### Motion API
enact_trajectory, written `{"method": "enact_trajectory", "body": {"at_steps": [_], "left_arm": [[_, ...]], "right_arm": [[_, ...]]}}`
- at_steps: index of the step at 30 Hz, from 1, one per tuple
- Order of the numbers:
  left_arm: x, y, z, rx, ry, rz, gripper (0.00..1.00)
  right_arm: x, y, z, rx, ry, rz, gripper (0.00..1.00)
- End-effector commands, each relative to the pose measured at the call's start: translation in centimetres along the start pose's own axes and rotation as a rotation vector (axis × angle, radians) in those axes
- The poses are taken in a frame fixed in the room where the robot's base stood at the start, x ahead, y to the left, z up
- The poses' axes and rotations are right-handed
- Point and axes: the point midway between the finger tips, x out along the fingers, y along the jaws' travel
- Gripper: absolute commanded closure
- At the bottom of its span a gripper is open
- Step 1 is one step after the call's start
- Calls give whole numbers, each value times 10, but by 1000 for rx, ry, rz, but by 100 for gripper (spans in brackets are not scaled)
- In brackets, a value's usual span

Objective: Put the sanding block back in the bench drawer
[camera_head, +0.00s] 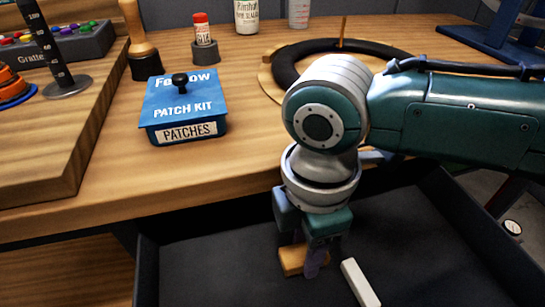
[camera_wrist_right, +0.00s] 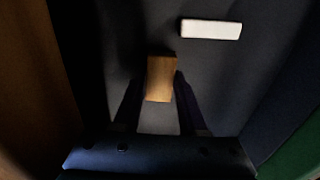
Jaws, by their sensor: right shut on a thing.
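The sanding block appears to be a small tan block (camera_head: 291,260), low inside the open bench drawer (camera_head: 205,270). My right gripper (camera_head: 305,262) reaches down into the drawer and is shut on this block. In the right wrist view the block (camera_wrist_right: 160,80) sits between the two dark fingers, above or on the dark drawer floor; I cannot tell whether it touches the floor. Part of the block is hidden behind the fingers in the head view. My left gripper is not in view.
A white bar (camera_head: 360,283) lies in the drawer to the right of the block; it also shows in the wrist view (camera_wrist_right: 211,29). The wooden bench top (camera_head: 225,170) overhangs the drawer's back. A blue patch kit box (camera_head: 185,108) stands near its edge. The drawer's left part is clear.

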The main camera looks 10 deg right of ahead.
Motion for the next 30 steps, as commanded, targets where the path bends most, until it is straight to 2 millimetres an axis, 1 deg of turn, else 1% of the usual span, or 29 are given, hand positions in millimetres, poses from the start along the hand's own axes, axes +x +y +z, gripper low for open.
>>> {"method": "enact_trajectory", "body": {"at_steps": [1, 3, 10, 14, 15, 21, 23, 30], "left_arm": [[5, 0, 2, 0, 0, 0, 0], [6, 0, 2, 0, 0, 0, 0], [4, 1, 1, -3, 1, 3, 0], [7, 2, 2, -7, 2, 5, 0], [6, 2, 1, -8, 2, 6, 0], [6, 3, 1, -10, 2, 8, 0], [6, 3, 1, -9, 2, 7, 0], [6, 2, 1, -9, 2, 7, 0]], "right_arm": [[9, 0, 0, 0, -1, -1, 100], [12, 0, 0, 0, 0, 0, 100], [12, 0, 0, 0, 0, 1, 100], [15, 0, 0, 0, 0, 0, 100], [15, 0, 0, 0, 0, 0, 57], [15, 0, 0, 0, -1, -1, 34], [15, 0, 0, 0, -1, -1, 29], [14, 0, 0, 0, -1, 0, 29]]}}
